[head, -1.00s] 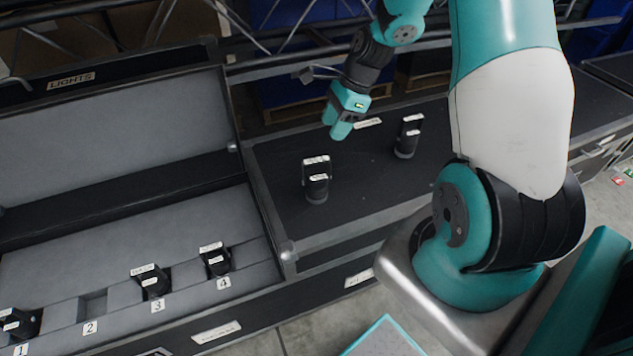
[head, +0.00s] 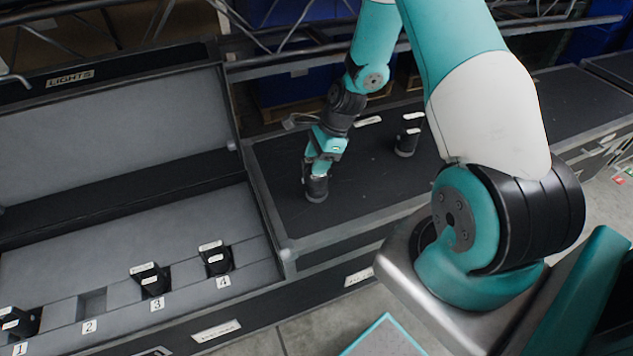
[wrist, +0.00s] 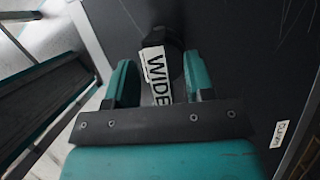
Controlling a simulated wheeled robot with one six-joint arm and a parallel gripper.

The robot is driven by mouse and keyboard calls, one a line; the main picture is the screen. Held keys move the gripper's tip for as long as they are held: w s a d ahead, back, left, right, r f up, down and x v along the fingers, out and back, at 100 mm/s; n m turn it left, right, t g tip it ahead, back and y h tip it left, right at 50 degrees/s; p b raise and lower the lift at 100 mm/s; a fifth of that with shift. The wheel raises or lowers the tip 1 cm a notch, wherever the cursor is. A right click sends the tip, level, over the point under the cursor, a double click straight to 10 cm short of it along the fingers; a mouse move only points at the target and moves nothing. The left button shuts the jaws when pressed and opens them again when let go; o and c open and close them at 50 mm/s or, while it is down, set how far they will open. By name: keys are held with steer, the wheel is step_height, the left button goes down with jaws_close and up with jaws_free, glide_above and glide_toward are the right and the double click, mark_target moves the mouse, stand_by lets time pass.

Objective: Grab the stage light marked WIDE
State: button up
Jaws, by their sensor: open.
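The stage light marked WIDE (wrist: 157,72) lies between my two fingers in the wrist view, its white label readable. In the head view this light (head: 316,190) stands on the dark case top, its upper part hidden by my gripper. My gripper (head: 318,168) is over it from above, with its teal fingers apart on either side of the label in the wrist view (wrist: 157,85). I cannot tell whether a finger touches the light. Another black light (head: 407,140) stands on the same case top to the right; its label is not readable.
An open case (head: 120,215) stands at left with numbered slots. Lights sit at slots 1 (head: 20,322), 3 (head: 150,280) and 4 (head: 216,259); slot 2 (head: 92,304) is empty. Metal truss runs behind. The right part of the case top (head: 365,165) is clear between the two lights.

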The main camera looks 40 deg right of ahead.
jaws_close()
stand_by(1.4)
